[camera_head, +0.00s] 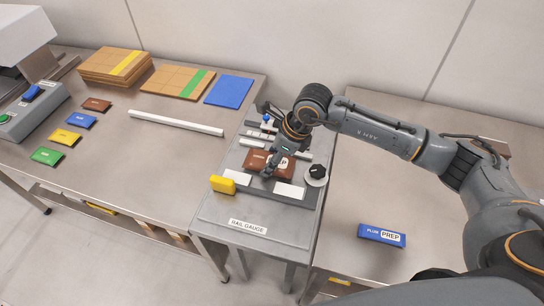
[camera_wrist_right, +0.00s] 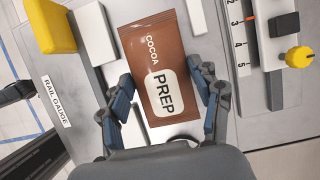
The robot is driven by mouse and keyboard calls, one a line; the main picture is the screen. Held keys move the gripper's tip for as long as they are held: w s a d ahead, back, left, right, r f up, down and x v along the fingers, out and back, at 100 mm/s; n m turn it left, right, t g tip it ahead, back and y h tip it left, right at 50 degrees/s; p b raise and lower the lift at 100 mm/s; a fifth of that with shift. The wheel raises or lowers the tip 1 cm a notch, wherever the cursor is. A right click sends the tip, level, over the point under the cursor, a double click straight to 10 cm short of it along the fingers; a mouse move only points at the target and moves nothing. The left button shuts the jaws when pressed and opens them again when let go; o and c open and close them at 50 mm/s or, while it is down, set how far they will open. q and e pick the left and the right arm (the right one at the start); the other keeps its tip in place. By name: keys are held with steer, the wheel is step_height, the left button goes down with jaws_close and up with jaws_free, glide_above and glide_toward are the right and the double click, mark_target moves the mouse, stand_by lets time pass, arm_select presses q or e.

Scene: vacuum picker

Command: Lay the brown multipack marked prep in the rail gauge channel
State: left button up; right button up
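The brown multipack (camera_head: 256,159), printed COCOA and PREP, is at the rail gauge (camera_head: 212,208). It also shows in the right wrist view (camera_wrist_right: 150,55), lying flat between the white blocks of the gauge channel. My right gripper (camera_head: 275,163) is above it, pointing down. In the wrist view its two fingers (camera_wrist_right: 163,85) stand open on either side of the pack, very close to its long edges; firm contact does not show. The gripper hides part of the pack in the head view. My left gripper is not in view.
A yellow block (camera_head: 222,185) and a dark knob (camera_head: 316,172) flank the gauge. A blue PREP pack (camera_head: 381,235) lies on the right table. On the left table are small coloured packs (camera_head: 65,137), a white bar (camera_head: 176,123) and cardboard stacks (camera_head: 113,66).

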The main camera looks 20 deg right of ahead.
steer(key=shift+o, duration=1.3)
steer(key=shift+r, duration=0.1)
steer(key=b+v, duration=0.2)
steer(key=v, duration=1)
steer(key=shift+r, duration=0.15)
